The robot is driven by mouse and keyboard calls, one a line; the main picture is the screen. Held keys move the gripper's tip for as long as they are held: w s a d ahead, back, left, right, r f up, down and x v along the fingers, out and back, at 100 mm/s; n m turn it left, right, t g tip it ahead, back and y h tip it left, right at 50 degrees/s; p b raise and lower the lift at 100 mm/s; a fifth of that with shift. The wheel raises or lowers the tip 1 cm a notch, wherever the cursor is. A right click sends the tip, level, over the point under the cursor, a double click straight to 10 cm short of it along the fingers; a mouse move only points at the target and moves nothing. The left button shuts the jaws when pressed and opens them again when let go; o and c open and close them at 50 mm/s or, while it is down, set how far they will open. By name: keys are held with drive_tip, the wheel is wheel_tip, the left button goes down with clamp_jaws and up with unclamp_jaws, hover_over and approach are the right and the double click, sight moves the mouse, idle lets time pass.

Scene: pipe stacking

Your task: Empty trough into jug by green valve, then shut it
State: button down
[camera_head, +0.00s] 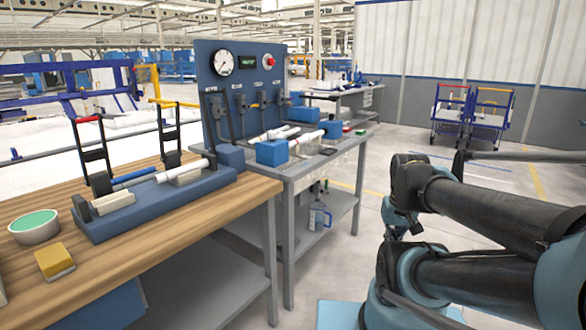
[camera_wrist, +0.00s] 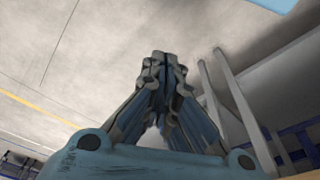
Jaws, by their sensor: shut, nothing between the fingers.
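A clear jug with blue parts (camera_head: 319,216) stands upright on the lower shelf of the grey bench. A small fitting (camera_head: 318,188) hangs under the bench top above the jug; it is too small to tell whether it is the green valve or how it is set. I cannot make out the trough or its contents. In the wrist view my gripper (camera_wrist: 164,62) is shut and empty, its fingertips together over bare floor. My arm is folded at the right of the head view, well apart from the jug.
The grey bench (camera_head: 331,160) carries blue blocks, white pipes and a blue gauge panel (camera_head: 213,66). A wooden bench (camera_head: 140,240) with a blue pipe fixture stands at the left. Grey legs (camera_wrist: 238,105) show right of my gripper. Floor between bench and arm is clear.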

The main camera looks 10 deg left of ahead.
drive_tip(key=c, duration=2.4)
unclamp_jaws()
drive_tip(key=c, duration=1.9)
unclamp_jaws()
drive_tip(key=shift+s+a+r, duration=0.1)
drive_tip(key=shift+s+r, duration=0.05)
drive_tip(key=shift+s, duration=0.1)
drive_tip(key=o, duration=0.3)
drive_tip(key=shift+a+r, duration=0.1)
drive_tip(key=shift+r, duration=0.25)
drive_tip(key=w+a+r+n+y, duration=0.2)
drive_tip(key=w, duration=0.7)
drive_tip(key=w+a+r+n+t+y, duration=0.1)
drive_tip(key=w+a+r+n+y, duration=0.15)
drive_tip(key=w, duration=0.75)
drive_tip(key=w+a+r+n+y, duration=0.2)
drive_tip(key=w+r, duration=0.1)
drive_tip(key=w, duration=0.6)
drive_tip(key=n+t+y, duration=0.4)
drive_tip(key=n+y, duration=0.1)
hover_over(326, 187)
drive_tip(key=s+d, duration=0.4)
drive_tip(key=d, duration=0.4)
drive_tip(key=s+d, duration=0.4)
drive_tip(key=d, duration=0.3)
wheel_tip(326, 187, down, 14)
drive_tip(key=x, duration=1.7)
drive_tip(key=shift+f, duration=0.25)
drive_tip(key=shift+s+a, duration=0.1)
drive_tip(key=shift+s, duration=0.05)
